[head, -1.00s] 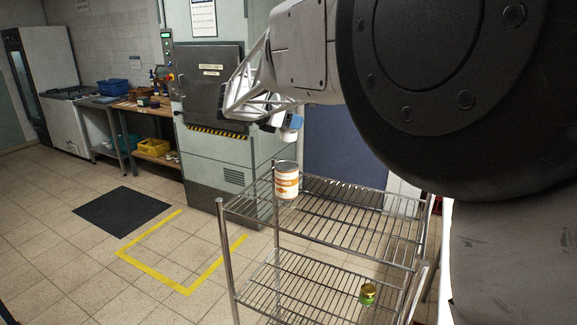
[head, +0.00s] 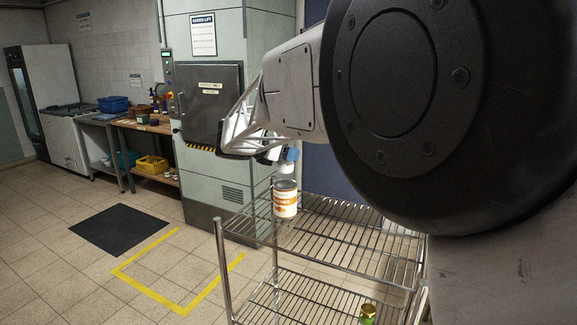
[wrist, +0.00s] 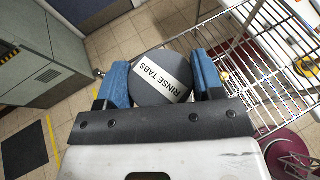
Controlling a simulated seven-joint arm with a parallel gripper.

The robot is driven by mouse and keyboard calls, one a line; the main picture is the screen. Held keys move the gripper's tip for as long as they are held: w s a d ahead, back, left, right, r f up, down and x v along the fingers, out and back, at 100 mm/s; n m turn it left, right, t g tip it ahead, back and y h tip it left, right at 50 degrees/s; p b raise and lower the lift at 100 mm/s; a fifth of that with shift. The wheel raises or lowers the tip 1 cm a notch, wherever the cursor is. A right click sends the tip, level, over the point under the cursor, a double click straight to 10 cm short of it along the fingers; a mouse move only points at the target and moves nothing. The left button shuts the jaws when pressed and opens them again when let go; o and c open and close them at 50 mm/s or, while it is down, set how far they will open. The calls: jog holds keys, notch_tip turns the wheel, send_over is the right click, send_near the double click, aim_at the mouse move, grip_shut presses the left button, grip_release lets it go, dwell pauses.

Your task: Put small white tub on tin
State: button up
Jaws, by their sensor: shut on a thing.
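My gripper (head: 284,158) is shut on the small white tub (head: 286,168), with its blue fingers on either side of it. In the wrist view the tub's round grey lid, labelled "RINSE TABS" (wrist: 158,78), sits between the fingers of my gripper (wrist: 160,82). The tin (head: 285,203), with a white and orange label, stands upright at the left corner of the rack's upper shelf. The tub is just above the tin's top in the head view; I cannot tell whether they touch. The tin is hidden in the wrist view.
The wire rack (head: 345,235) has a bare upper shelf right of the tin. A green jar with a gold lid (head: 367,314) stands on the lower shelf. A grey-green cabinet (head: 215,90) stands behind the rack. Yellow floor tape (head: 150,292) lies to the left.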

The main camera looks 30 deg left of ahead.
aim_at(284, 163)
jog(key=shift+f, duration=1.95)
jog(key=shift+f, duration=0.1)
jog(key=o, duration=1)
jog(key=shift+o, duration=0.2)
jog(key=shift+s, duration=0.1)
jog(key=v, duration=1.2)
